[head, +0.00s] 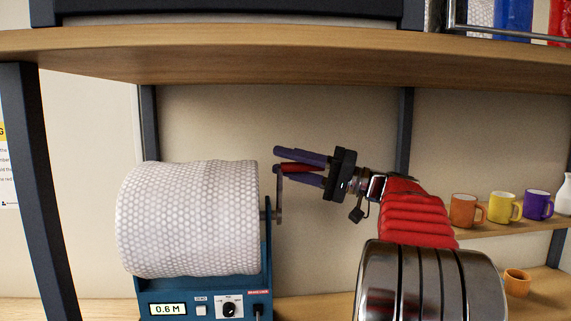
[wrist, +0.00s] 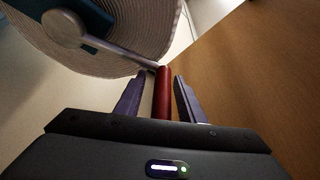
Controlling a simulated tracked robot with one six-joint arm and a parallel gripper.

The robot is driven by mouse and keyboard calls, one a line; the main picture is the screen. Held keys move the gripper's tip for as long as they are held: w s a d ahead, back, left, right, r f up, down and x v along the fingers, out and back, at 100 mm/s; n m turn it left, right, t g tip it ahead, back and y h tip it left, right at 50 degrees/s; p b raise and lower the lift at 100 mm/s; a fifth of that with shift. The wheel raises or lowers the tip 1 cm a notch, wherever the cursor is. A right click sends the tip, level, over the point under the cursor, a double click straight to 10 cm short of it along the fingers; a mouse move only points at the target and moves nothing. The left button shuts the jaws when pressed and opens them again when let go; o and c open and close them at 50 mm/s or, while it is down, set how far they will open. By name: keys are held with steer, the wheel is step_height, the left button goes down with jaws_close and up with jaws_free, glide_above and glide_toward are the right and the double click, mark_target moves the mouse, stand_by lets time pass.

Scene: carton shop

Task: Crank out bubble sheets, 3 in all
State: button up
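The bubble-wrap roll (head: 188,220) sits on a blue dispenser (head: 180,296) whose display (head: 168,309) reads 0.6 M. A grey crank arm (head: 279,200) on its right side points up, with a red handle (head: 298,168) at the top. My gripper (head: 290,163) is around the handle with its purple fingers apart. In the wrist view the handle (wrist: 162,95) lies between the two fingers, with a gap seen on each side. The roll's end (wrist: 115,50) shows behind the crank. No separate cut sheet is visible.
A wooden shelf (head: 300,62) spans above the machine and my gripper. Orange, yellow and purple mugs (head: 503,206) stand on a shelf at right, with a small orange cup (head: 517,282) lower down. A dark post (head: 40,190) stands at left.

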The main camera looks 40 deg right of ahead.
steer(key=shift+c, duration=0.6)
jaws_close()
steer(key=shift+f, duration=0.1)
steer(key=shift+w+a, duration=0.1)
